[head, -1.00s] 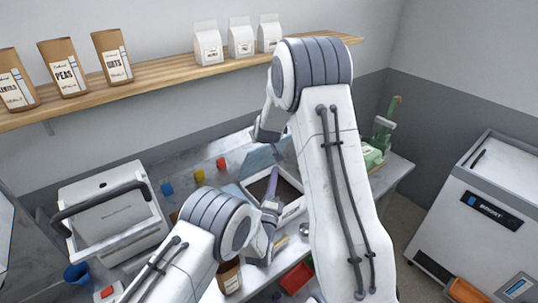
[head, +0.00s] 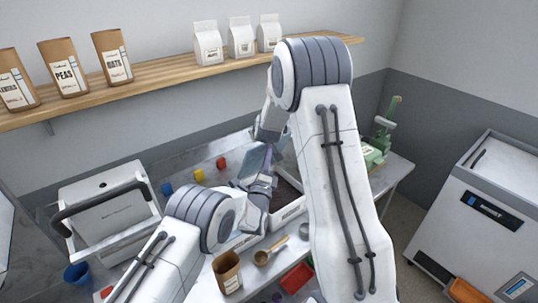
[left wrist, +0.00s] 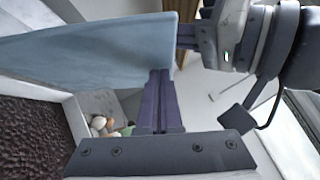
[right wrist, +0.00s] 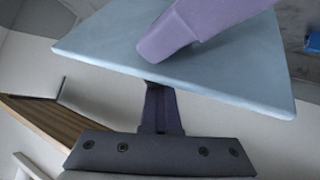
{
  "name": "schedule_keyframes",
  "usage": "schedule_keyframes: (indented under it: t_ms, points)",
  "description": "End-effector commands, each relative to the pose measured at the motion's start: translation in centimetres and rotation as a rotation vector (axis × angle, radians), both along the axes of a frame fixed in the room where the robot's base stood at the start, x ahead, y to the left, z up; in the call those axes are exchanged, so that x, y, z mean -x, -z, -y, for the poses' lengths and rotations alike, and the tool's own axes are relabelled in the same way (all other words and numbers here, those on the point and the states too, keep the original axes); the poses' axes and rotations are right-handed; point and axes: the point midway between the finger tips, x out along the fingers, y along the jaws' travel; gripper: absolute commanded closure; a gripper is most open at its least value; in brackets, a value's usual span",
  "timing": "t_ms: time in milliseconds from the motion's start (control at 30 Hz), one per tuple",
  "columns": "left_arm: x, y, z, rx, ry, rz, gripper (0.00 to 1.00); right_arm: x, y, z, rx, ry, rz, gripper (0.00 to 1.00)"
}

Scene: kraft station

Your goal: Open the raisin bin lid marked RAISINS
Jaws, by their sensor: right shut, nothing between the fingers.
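A bin with dark raisin-like contents (head: 289,192) stands on the worktop in the head view, partly hidden by my arms. Its dark filling also shows in the left wrist view (left wrist: 32,138). A pale blue lid (head: 256,160) is tilted up at the bin; it looms large in the left wrist view (left wrist: 85,48) and the right wrist view (right wrist: 100,45). My left gripper (left wrist: 160,78) has its fingers together at the lid's edge. My right gripper (right wrist: 158,92) is shut and empty by the lid's lower edge. The RAISINS marking cannot be read.
A red tray (head: 297,276) is below. A white appliance (head: 108,212) is at left and a green device (head: 378,140) at back right. A shelf (head: 165,72) with bags runs above.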

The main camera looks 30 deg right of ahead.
Motion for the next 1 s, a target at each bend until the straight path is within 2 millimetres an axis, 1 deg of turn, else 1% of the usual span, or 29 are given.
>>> schedule_keyframes:
  t_ms: [33,133,367,467,500,533,567,867,1000]
  points:
    - [-0.8,-0.6,-0.3,0.006,-0.007,0.004,1.00,0.2,0.3,0.0,-0.003,0.001,-0.008,1.00]
    - [-1.7,-1.1,-0.5,0.008,-0.009,0.004,1.00,0.3,0.4,0.0,-0.005,0.002,-0.011,1.00]
    - [-1.9,-1.5,-0.6,0.013,-0.015,0.007,1.00,0.5,0.8,0.1,-0.008,0.004,-0.020,1.00]
    - [-2.0,-1.6,-0.7,0.015,-0.016,0.009,1.00,0.5,0.9,0.1,-0.009,0.005,-0.021,0.65]
    - [-2.0,-1.6,-0.7,0.015,-0.015,0.010,1.00,0.5,0.9,0.2,-0.010,0.007,-0.022,0.49]
    - [-1.9,-1.6,-0.6,0.016,-0.015,0.011,1.00,0.6,0.9,0.3,-0.010,0.008,-0.021,0.38]
    - [-1.9,-1.6,-0.6,0.016,-0.015,0.011,1.00,0.6,0.9,0.3,-0.010,0.010,-0.022,0.34]
    - [-1.8,-1.5,-0.5,0.013,-0.012,0.009,1.00,0.6,0.8,0.2,-0.009,0.008,-0.021,0.34]
    - [-1.8,-1.4,-0.5,0.012,-0.011,0.008,1.00,1.4,-0.1,-0.2,-0.008,0.006,-0.018,0.34]
